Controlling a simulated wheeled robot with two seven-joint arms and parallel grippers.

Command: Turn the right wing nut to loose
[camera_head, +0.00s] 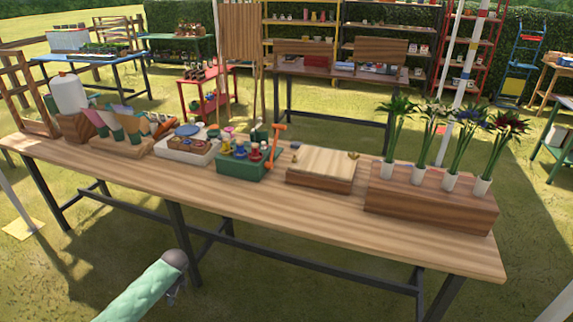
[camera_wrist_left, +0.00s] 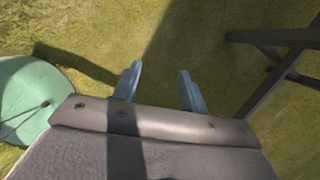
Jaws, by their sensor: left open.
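A wooden press (camera_head: 321,168) with a light slatted top lies on the long wooden table, right of the middle. The right wing nut (camera_head: 353,155) is a small brass-coloured piece at its right end. Another small nut (camera_head: 295,146) sits at its left end, too small to tell its turn. My left gripper (camera_head: 176,291) is low in front of the table, well away from the press. In the left wrist view its two blue fingers (camera_wrist_left: 160,86) are apart with only grass between them. My right gripper is not in view.
A wooden block with several potted flowers (camera_head: 430,202) stands right of the press. A green crate of bottles (camera_head: 243,172) with an orange-handled tool stands to its left. The table's front strip (camera_head: 300,212) is clear. Dark table legs (camera_wrist_left: 275,75) show in the left wrist view.

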